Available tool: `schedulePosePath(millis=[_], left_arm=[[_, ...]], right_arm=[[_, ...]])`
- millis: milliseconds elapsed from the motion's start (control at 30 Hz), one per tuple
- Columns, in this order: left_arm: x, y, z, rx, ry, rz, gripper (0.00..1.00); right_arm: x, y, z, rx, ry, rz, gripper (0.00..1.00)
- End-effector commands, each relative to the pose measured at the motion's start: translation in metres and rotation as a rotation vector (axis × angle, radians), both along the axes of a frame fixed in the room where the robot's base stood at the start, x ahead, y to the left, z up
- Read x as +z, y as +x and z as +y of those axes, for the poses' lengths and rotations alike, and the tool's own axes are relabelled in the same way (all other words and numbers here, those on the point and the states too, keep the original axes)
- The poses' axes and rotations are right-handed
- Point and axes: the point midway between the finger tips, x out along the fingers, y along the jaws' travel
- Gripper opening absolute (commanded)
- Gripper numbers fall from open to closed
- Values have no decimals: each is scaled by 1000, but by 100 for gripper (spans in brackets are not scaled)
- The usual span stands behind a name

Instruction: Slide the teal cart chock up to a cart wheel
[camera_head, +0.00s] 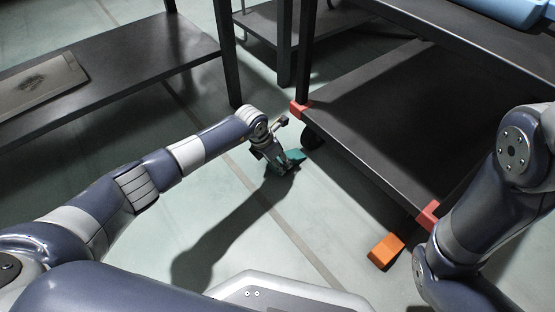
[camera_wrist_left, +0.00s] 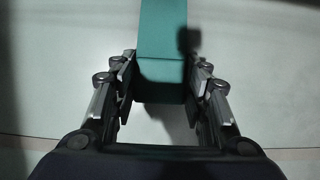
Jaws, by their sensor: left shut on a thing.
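The teal cart chock (camera_head: 295,156) is on the floor close to a black wheel (camera_head: 312,136) at the cart's far left corner. My left gripper (camera_head: 284,167) is low at the floor and shut on the chock. In the left wrist view the chock (camera_wrist_left: 163,60) lies between the two fingers of my left gripper (camera_wrist_left: 163,88) and extends away from them. The cart (camera_head: 375,115) is dark with red corner pieces. Whether the chock touches the wheel cannot be told. My right gripper is out of view; only its arm shows at the right.
An orange block (camera_head: 385,250) lies on the floor near the cart's near corner. A dark bench (camera_head: 130,85) with a flat tan board (camera_head: 42,82) stands at the left. A blue bin (camera_head: 515,10) sits on the cart's upper shelf.

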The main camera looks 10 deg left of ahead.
Motion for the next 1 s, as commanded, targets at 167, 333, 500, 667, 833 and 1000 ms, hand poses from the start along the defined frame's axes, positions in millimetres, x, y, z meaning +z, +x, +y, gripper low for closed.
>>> schedulePosePath(millis=[167,333,500,667,833,1000], left_arm=[[0,2,-1,-1,-1,-2,14],[-1,6,-5,-1,-2,-1,14],[-1,10,-8,-1,0,-1,14],[-1,14,-11,-2,1,-1,14],[0,18,-14,-2,1,-1,14],[0,22,-17,-2,1,-2,14]], right_arm=[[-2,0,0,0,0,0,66],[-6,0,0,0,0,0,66],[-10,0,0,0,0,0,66],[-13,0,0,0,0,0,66],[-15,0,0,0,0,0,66],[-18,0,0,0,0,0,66]])
